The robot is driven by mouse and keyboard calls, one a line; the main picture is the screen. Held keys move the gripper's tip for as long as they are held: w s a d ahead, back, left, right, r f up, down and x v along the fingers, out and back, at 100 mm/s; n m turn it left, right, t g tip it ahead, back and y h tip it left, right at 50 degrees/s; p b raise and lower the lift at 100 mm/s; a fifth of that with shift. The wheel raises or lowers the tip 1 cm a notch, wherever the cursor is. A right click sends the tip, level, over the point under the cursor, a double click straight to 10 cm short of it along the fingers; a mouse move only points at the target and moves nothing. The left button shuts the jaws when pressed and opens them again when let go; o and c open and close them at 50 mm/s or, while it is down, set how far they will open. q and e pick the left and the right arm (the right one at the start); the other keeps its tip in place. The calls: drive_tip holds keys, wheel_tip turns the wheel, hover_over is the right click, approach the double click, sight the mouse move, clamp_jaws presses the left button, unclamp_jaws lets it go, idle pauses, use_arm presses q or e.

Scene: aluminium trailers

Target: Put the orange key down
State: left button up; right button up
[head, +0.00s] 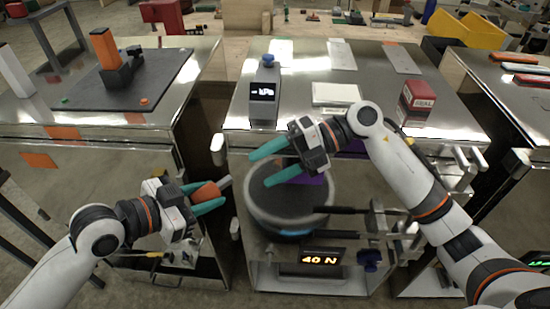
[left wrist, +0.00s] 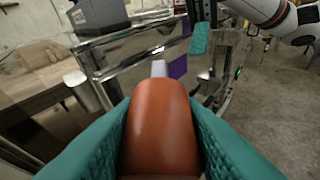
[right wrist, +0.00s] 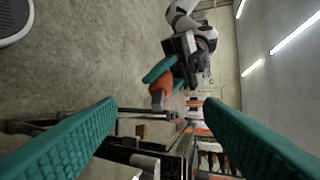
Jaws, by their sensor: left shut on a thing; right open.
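The orange key (head: 207,191) has a rounded orange handle and a short grey shank pointing right and up in the head view. My left gripper (head: 207,197) is shut on its handle, in the air in front of the gap between the left and middle trailers. The handle fills the middle of the left wrist view (left wrist: 162,125), between the teal fingers. In the right wrist view the key (right wrist: 161,88) shows beyond the fingers.
A grey device with a display (head: 265,92), a white box (head: 336,94) and a red-and-white box (head: 416,101) stand on the middle trailer top (head: 310,115). A "40 N" display (head: 320,259) is below the tub. The left trailer holds a dark mat (head: 120,85).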

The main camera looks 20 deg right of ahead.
sight(224, 184)
use_arm(q)
drive_tip(key=shift+a, duration=0.1)
use_arm(e)
drive_tip(key=x, duration=1.1)
drive_tip(key=shift+w+a+r, duration=0.1)
drive_tip(key=shift+w+a, duration=0.05)
drive_tip(key=shift+w, duration=0.2)
drive_tip(key=shift+c, duration=0.2)
drive_tip(key=c, duration=0.9)
use_arm(q)
drive_tip(key=o, duration=1.3)
drive_tip(key=shift+c, duration=0.2)
use_arm(e)
drive_tip(key=shift+c, duration=1.3)
